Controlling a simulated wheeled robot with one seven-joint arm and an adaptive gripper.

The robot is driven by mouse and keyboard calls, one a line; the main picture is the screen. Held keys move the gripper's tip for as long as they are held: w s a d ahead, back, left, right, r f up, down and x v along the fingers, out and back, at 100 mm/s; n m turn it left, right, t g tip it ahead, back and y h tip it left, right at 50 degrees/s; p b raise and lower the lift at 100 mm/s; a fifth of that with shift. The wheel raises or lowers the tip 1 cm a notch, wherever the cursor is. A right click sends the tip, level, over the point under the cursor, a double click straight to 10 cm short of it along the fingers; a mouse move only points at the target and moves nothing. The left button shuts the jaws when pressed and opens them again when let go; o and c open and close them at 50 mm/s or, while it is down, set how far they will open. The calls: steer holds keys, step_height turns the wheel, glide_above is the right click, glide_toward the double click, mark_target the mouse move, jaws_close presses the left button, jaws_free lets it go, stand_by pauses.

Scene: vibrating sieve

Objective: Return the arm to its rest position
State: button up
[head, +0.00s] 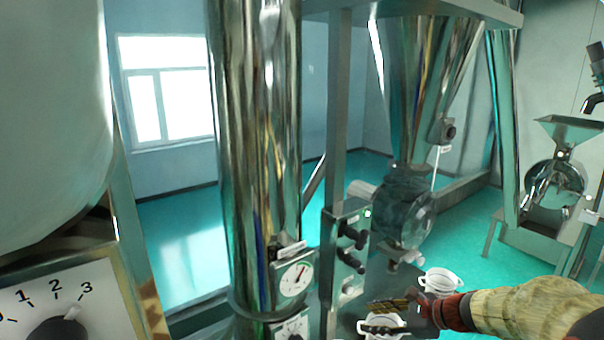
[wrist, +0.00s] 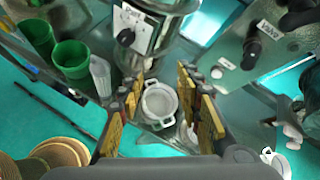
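My arm reaches in from the lower right in the head view, covered in a yellowish sleeve. My gripper (head: 378,317) is at its end, above the low area at the foot of the machine. In the wrist view my gripper (wrist: 165,95) has its two yellow-padded fingers spread apart with nothing held between them. A white two-handled pot (wrist: 160,104) shows in the gap, beyond the fingertips. In the head view a white pot (head: 384,325) is partly hidden behind the fingers.
Another white pot (head: 441,281) stands behind my gripper. A valve panel (head: 346,252), a steel column (head: 255,150) and a hopper (head: 425,80) rise close by. Green cups (wrist: 72,58) stand at left in the wrist view. Open floor (head: 185,255) lies beyond.

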steer(key=s+f+n+h+b, duration=0.4)
steer(key=s+f+n+b, duration=0.6)
steer(key=s+b, duration=0.5)
steer(key=s+f+n+g+h+b, duration=0.1)
steer(key=s+f+n+h+b, duration=0.3)
steer(key=s+f+n+b, duration=0.7)
steer(key=shift+s+a+f+b, duration=0.3)
steer(key=shift+s+f+b, duration=0.4)
steer(key=shift+s+b, duration=1.6)
